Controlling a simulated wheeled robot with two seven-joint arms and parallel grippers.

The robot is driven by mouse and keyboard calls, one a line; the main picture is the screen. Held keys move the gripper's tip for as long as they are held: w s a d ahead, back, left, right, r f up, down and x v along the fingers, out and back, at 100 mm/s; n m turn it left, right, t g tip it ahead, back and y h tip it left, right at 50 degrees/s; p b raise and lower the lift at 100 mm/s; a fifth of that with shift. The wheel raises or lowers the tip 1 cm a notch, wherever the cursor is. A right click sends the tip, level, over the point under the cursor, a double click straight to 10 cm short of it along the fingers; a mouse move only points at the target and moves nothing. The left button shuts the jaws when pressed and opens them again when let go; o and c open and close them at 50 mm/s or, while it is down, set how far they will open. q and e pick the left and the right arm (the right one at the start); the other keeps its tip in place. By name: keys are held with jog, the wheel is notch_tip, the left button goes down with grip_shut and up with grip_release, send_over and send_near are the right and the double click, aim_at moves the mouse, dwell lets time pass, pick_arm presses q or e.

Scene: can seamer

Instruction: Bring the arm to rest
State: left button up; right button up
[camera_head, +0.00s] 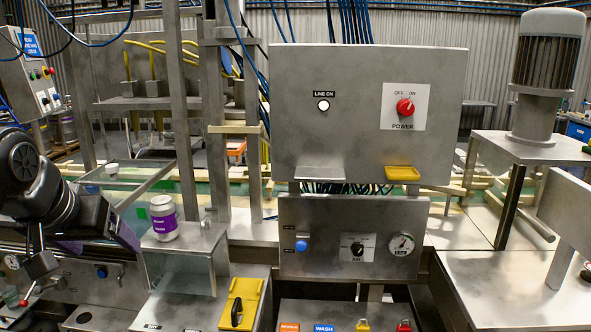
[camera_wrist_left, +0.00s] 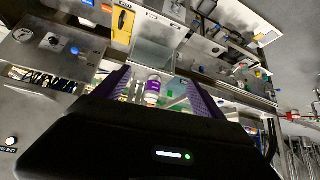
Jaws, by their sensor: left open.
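My left arm comes in at the left edge of the head view. Its dark left gripper (camera_head: 128,236) is beside the can's stand, left of the can. In the left wrist view the gripper (camera_wrist_left: 162,78) has its two purple fingers spread apart with nothing clamped between them. A silver can with a purple label (camera_head: 163,217) stands upright on a metal stand (camera_head: 190,252). The can (camera_wrist_left: 153,88) also shows between the fingers in the left wrist view, beyond them. My right gripper is in neither view.
A grey control cabinet (camera_head: 340,130) with a red power knob (camera_head: 404,107) stands in the middle. A lower panel (camera_head: 330,260) carries a blue button and a gauge (camera_head: 401,244). A yellow plate with a black handle (camera_head: 239,302) lies in front. A motor (camera_head: 547,75) stands at the right.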

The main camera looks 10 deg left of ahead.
pick_arm(q)
jog(key=w+d+f+t+h, duration=0.2)
jog(key=w+d+f, duration=0.3)
jog(key=w+f, duration=0.7)
jog(key=w+d+f+g+h, duration=0.1)
jog(key=d+f, duration=0.4)
jog(key=f, duration=0.7)
jog(key=w+d+f+h, duration=0.1)
jog(key=d+f, duration=0.3)
jog(key=f, duration=0.7)
jog(key=s+d+f+g, duration=0.1)
jog(key=s+d+f, duration=0.35)
jog(key=f, duration=0.35)
jog(key=s+d+f+g, duration=0.2)
jog(key=s+d+f, duration=0.1)
jog(key=s+f, duration=0.4)
jog(key=s+d+f+g, duration=0.2)
jog(key=s+f, duration=0.4)
jog(key=s, duration=0.3)
jog(key=s+d+f+g+h, duration=0.1)
jog(key=s+d+f+g, duration=0.2)
jog(key=s+f, duration=0.4)
jog(key=s+d, duration=0.1)
jog(key=s, duration=0.2)
jog(key=shift+d+m+h, duration=0.3)
jog(key=shift+d, duration=0.1)
